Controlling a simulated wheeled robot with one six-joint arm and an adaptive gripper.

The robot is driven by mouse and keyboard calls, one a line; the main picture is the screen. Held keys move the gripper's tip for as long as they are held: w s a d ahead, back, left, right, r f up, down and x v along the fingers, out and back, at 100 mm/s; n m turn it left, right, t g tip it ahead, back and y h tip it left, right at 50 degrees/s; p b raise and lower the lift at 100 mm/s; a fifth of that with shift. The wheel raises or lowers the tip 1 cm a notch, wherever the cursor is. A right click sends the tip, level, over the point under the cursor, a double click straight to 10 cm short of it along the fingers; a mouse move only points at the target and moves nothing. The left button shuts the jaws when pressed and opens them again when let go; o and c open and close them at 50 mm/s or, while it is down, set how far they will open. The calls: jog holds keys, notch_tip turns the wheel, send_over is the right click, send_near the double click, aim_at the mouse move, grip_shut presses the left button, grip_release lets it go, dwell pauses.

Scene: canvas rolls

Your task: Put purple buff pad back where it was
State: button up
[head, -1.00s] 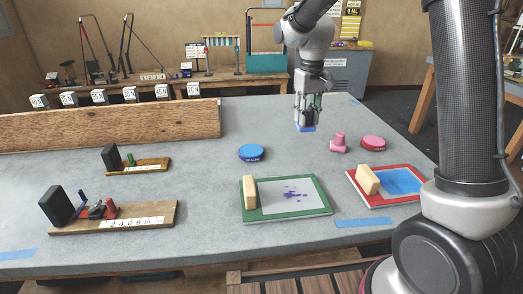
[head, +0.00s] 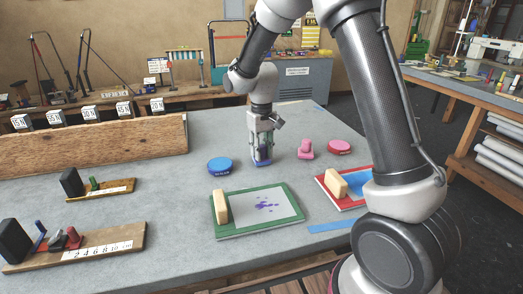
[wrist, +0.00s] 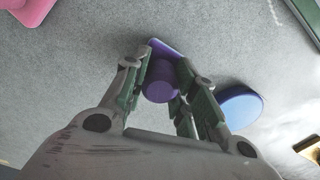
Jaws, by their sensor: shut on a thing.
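The purple buff pad (wrist: 160,80) has a round knob on a flat rectangular base. My gripper (wrist: 158,88) is shut on its knob in the wrist view. In the head view my gripper (head: 261,148) points down over the grey table, with the pad's base (head: 262,162) just under the fingertips. The pad is at or close to the tabletop; I cannot tell if it touches. It sits between a blue round tin (head: 220,166) and a pink buff pad (head: 306,150). A green-framed board (head: 285,222) with purple marks on its white sheet lies nearer me.
A pink round tin (head: 339,147) stands right of the pink pad. A red-framed board (head: 322,180) with a tan block (head: 336,184) lies at the right. Another tan block (head: 221,207) stands on the green-framed board.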

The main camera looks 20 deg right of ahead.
aim_at(262, 146)
jog(key=o, duration=1)
jog(key=shift+f, duration=0.1)
notch_tip(262, 146, up, 12)
jog(key=s+d+r+m+t, duration=0.1)
jog(key=s+d+r, duration=0.3)
jog(key=s, duration=0.2)
jog(key=s+d+r+t, duration=0.1)
jog(key=s+d+r, duration=0.3)
jog(key=s+d, duration=0.25)
jog(key=s, duration=0.5)
jog(key=s+d+m+t, duration=0.1)
jog(key=s+d, duration=0.1)
jog(key=s, duration=0.4)
jog(key=s+d+m+t, duration=0.1)
jog(key=s+d, duration=0.1)
jog(key=s, duration=0.4)
jog(key=shift+s+d+f, duration=0.2)
jog(key=shift+s+f, duration=0.1)
jog(key=shift+f, duration=0.1)
